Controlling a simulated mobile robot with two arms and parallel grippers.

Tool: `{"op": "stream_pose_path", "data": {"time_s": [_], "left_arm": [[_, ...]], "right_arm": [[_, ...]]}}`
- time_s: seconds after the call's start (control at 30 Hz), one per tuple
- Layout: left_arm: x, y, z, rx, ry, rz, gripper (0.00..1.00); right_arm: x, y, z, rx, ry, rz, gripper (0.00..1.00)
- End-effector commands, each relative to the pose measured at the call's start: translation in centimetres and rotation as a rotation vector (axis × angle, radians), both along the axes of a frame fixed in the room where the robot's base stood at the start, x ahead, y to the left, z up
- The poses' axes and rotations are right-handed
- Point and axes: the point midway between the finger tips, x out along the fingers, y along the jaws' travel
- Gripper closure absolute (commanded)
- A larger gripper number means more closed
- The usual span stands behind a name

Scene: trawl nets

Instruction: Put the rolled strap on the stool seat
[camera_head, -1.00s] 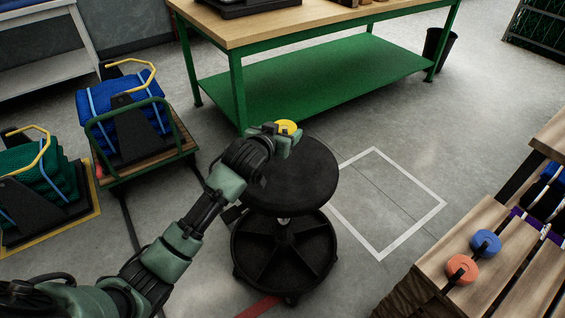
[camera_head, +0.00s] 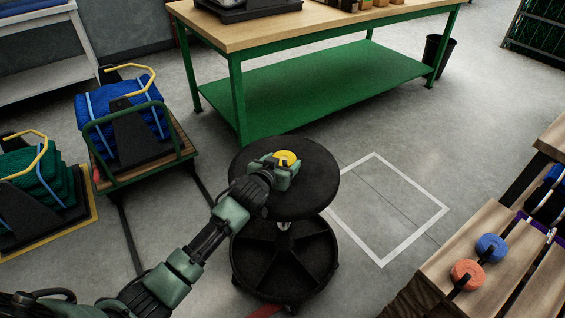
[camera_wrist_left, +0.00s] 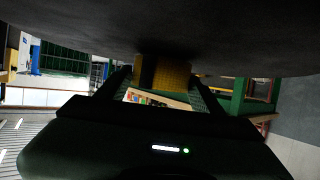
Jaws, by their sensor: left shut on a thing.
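The yellow rolled strap (camera_head: 286,157) is between the fingers of my left gripper (camera_head: 285,171), over the middle of the round black stool seat (camera_head: 313,188). In the left wrist view the strap (camera_wrist_left: 176,73) shows between the two fingers, close against the dark underside-up surface of the seat (camera_wrist_left: 90,35). It seems to touch the seat or sit very near it; shadow hides the exact contact. My right gripper is not in view.
A green workbench (camera_head: 240,100) stands behind the stool. A cart with blue nets (camera_head: 95,105) is at left. An orange roll (camera_head: 467,273) and a blue roll (camera_head: 491,247) lie on a wooden bench (camera_head: 440,270) at right. Marked floor beside the stool is clear.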

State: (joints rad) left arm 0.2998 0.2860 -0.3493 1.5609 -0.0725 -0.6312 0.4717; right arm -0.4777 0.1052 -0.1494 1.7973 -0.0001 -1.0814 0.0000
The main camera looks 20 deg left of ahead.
Motion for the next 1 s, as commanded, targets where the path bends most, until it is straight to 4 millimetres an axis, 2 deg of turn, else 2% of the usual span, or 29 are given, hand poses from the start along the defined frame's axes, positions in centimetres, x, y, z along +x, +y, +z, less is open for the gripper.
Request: {"op": "stream_pose_path", "data": {"time_s": [0.1,0.13,0.2,0.57,0.6,0.77,1.0], "left_arm": [[0.0,0.0,-0.3,0.000,-0.001,0.000,0.82],[0.0,0.0,-0.3,0.000,0.000,0.000,0.25],[0.0,0.0,-0.3,0.000,0.000,0.000,0.11],[0.0,0.0,0.2,0.001,-0.001,0.000,0.11],[-0.3,0.0,0.2,0.000,0.000,0.000,0.11],[-2.8,0.1,1.3,0.000,0.001,-0.001,0.11],[-7.7,0.5,3.3,0.000,0.001,0.000,0.11]], "right_arm": [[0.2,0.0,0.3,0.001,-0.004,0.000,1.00],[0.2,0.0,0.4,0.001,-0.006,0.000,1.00],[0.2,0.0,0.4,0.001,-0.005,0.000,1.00],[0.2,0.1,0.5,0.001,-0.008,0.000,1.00],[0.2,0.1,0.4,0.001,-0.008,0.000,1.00],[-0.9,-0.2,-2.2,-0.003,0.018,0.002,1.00],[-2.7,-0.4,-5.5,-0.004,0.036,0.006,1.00]]}}
